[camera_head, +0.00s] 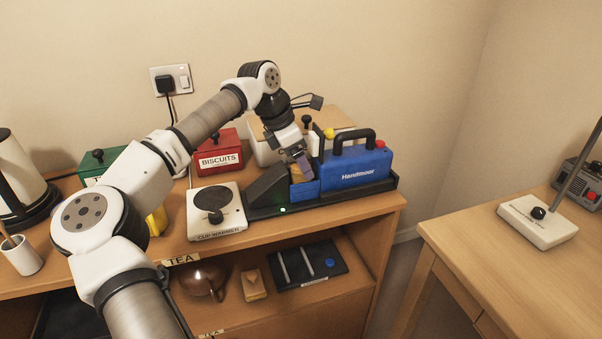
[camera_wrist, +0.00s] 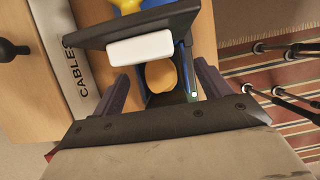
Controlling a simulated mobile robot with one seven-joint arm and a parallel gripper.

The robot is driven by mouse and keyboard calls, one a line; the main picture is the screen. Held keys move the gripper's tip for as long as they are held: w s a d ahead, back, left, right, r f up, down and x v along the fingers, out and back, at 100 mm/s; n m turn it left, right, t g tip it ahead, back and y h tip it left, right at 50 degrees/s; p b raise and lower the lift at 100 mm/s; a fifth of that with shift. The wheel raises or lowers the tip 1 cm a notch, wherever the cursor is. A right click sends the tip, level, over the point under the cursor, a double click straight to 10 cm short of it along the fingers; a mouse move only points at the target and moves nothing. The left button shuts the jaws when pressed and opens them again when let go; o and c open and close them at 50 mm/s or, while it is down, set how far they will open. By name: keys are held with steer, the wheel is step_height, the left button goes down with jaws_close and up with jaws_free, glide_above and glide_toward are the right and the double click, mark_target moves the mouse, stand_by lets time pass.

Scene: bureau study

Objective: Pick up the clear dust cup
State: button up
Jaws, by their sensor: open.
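The blue handheld vacuum marked Handmoor (camera_head: 355,170) sits on a dark tray (camera_head: 388,188) at the right end of the sideboard. My gripper (camera_head: 300,163) is open and points down at the vacuum's left end, above a blue part (camera_head: 305,189). The clear dust cup seems to be there, largely hidden by my gripper; its walls are hard to make out. In the wrist view, a round tan patch (camera_wrist: 160,75) shows between the open fingers of my gripper (camera_wrist: 162,88). I cannot tell whether it is the cup's contents. The fingers do not visibly grip anything.
A dark wedge (camera_head: 267,186) and the cup warmer (camera_head: 215,218) stand left of the blue part. The biscuits box (camera_head: 219,155) is behind. In the wrist view, a dark plate with a white block (camera_wrist: 140,48) lies close above the fingers, beside the cables box (camera_wrist: 72,75).

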steer(key=shift+d+f, duration=0.25)
steer(key=shift+f, duration=0.3)
steer(key=shift+c, duration=0.5)
steer(key=c, duration=1)
steer(key=shift+o, duration=0.2)
